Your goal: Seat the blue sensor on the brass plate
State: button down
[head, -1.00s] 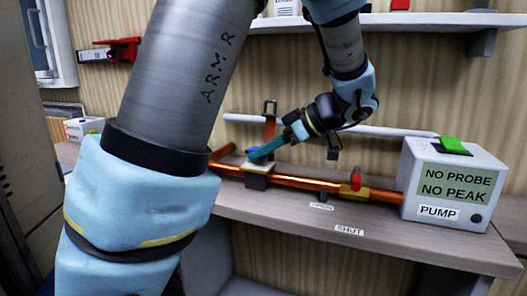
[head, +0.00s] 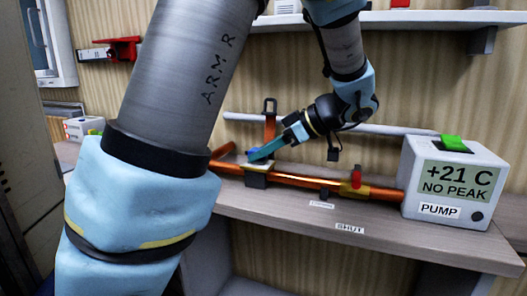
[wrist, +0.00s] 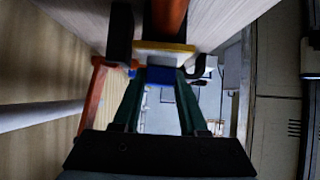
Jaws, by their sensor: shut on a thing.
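My gripper (head: 264,152) reaches down to the copper pipe (head: 300,180) from the right in the head view. In the wrist view its two green fingers are shut on the blue sensor (wrist: 160,76). The yellowish brass plate (wrist: 165,47) is just beyond the sensor there, with the sensor right up against it. In the head view the plate (head: 258,167) sits on the pipe on a dark block, under the fingertips. The fingers mostly hide the sensor there. The pump box (head: 455,180) reads "+21 C" and "NO PEAK".
A red-handled valve (head: 356,180) sits on the pipe to the right, above a "SHUT" label (head: 350,228) on the shelf. A pale horizontal pipe (head: 380,131) runs along the wall behind. The front of the shelf is clear.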

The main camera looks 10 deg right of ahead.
jog(key=shift+f, duration=0.1)
grip_release()
dwell(0.8)
jog(key=shift+w+r+p, duration=0.1)
jog(key=shift+r+p, duration=0.3)
jog(key=shift+r, duration=0.3)
jog(key=shift+r+p, duration=1.7)
jog(key=shift+r, duration=1.15)
